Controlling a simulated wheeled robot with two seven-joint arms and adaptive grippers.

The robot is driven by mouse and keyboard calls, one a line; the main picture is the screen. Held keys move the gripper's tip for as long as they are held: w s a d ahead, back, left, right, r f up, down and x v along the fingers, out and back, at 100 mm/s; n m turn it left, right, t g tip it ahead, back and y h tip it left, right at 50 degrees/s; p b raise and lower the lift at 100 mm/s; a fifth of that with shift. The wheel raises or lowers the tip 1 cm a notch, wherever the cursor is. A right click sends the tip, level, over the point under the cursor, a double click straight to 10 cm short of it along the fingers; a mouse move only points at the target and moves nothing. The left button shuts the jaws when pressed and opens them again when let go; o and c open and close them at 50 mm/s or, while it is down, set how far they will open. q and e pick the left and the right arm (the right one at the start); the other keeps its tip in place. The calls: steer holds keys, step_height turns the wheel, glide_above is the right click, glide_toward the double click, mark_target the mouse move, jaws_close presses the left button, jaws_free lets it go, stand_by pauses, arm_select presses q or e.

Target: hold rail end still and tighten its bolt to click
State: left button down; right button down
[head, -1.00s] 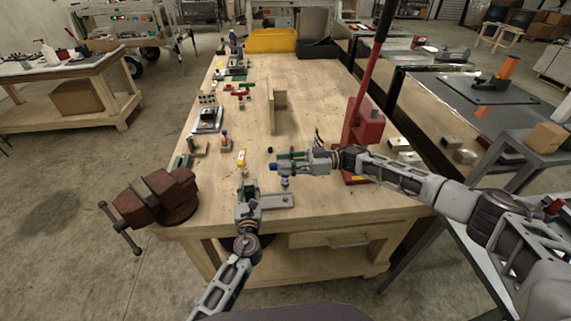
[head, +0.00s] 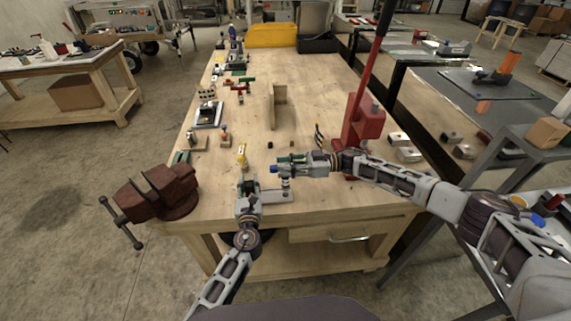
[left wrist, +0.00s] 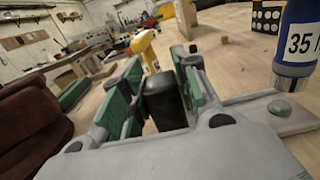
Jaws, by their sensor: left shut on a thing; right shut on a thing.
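The rail end shows as a light grey flat piece (head: 277,196) near the bench's front edge; in the left wrist view its plate (left wrist: 304,112) carries a bolt head (left wrist: 281,108). My left gripper (head: 249,186) is shut at the plate's left end. Its green-padded fingers (left wrist: 158,92) close on a dark upright block (left wrist: 163,103). My right gripper (head: 284,163) is shut on a blue-topped tool (head: 285,183), upright over the plate. The tool's blue-and-white body (left wrist: 297,45) reads "35" in the left wrist view. I cannot tell whether its tip is on a bolt.
A brown vise (head: 158,192) sits at the bench's front left corner. A red press (head: 363,127) with a long lever stands to the right. A yellow-headed item (head: 242,156) stands just behind my left gripper.

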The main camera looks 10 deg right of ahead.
steer(key=shift+f, duration=1.5)
steer(key=shift+f+m+t, duration=0.1)
steer(key=shift+m+t, duration=0.3)
steer(key=shift+t, duration=0.2)
steer(key=shift+s+m+t+h, duration=0.1)
steer(key=shift+m+t+h, duration=0.55)
steer(key=shift+m+t, duration=1.05)
steer(key=shift+m+t+h, duration=0.65)
steer(key=shift+m+t, duration=0.35)
steer(key=shift+t, duration=1.3)
steer(key=shift+m+t+h, duration=1)
steer(key=shift+m+t, duration=0.1)
steer(key=shift+t, duration=0.3)
steer(key=shift+m+t+h, duration=0.5)
steer(key=shift+t+h, duration=0.1)
steer(key=shift+a, duration=0.1)
steer(key=shift+m+t+h, duration=0.8)
steer(key=shift+m+h, duration=0.1)
steer(key=shift+m+t+h, duration=0.6)
steer(key=shift+m+h, duration=0.1)
steer(key=shift+h, duration=0.4)
